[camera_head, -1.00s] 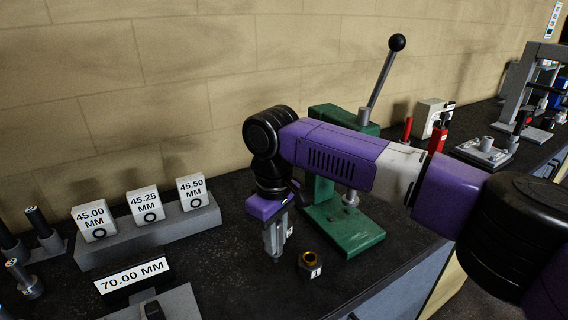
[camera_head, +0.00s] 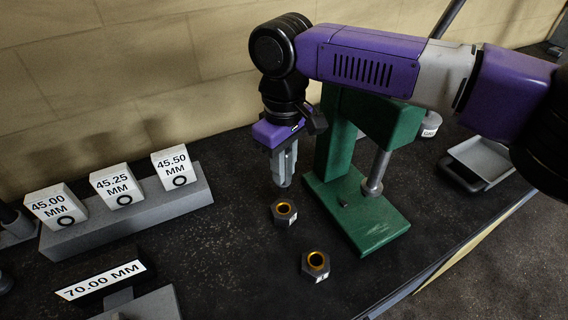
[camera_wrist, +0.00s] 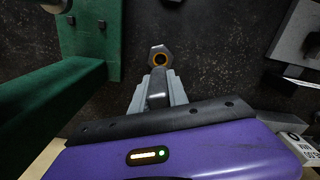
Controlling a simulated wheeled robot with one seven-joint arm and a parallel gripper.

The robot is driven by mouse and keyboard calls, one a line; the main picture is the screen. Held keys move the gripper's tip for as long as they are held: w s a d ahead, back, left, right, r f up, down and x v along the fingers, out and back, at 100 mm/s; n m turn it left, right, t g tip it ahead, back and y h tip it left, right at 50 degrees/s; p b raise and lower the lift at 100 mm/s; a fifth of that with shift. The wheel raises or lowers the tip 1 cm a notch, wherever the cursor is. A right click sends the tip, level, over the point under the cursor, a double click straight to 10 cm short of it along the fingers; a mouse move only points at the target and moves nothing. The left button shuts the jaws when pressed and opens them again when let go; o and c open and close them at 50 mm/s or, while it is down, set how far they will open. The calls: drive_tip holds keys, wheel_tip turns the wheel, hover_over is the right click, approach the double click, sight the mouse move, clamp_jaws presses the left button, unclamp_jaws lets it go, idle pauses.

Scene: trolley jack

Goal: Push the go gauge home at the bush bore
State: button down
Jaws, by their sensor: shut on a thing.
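My gripper (camera_head: 284,172) points down above the bench, just behind a dark hexagonal bush (camera_head: 284,212) with a bronze-lined bore. In the wrist view its pale fingers (camera_wrist: 157,92) are shut on a dark grey rounded piece, apparently the go gauge (camera_wrist: 157,84). The gauge's lower end cannot be made out. The same view shows a hexagonal bush (camera_wrist: 159,60) just beyond the fingertips, its bore ring visible and partly covered by the gauge. I cannot tell whether the gauge touches it. A second similar bush (camera_head: 316,265) stands nearer the front in the head view.
A green press (camera_head: 360,215) stands right of my gripper. A grey rack (camera_head: 180,203) with blocks marked 45.00, 45.25 and 45.50 MM is on the left. A 70.00 MM sign (camera_head: 100,280) is at front left. A grey tray (camera_head: 482,160) lies to the right.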

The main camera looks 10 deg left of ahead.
sight(284, 190)
drive_tip(key=shift+s+r+p, duration=0.1)
drive_tip(key=shift+r+p, duration=0.05)
drive_tip(key=shift+p, duration=0.35)
drive_tip(key=shift+f+b, duration=0.85)
drive_tip(key=shift+f, duration=2.15)
drive_tip(key=shift+p, duration=1.3)
drive_tip(key=shift+f+b, duration=0.4)
drive_tip(key=shift+f, duration=1.4)
drive_tip(key=c, duration=1.2)
unclamp_jaws()
drive_tip(key=shift+r+b, duration=0.8)
drive_tip(key=shift+r, duration=3.1)
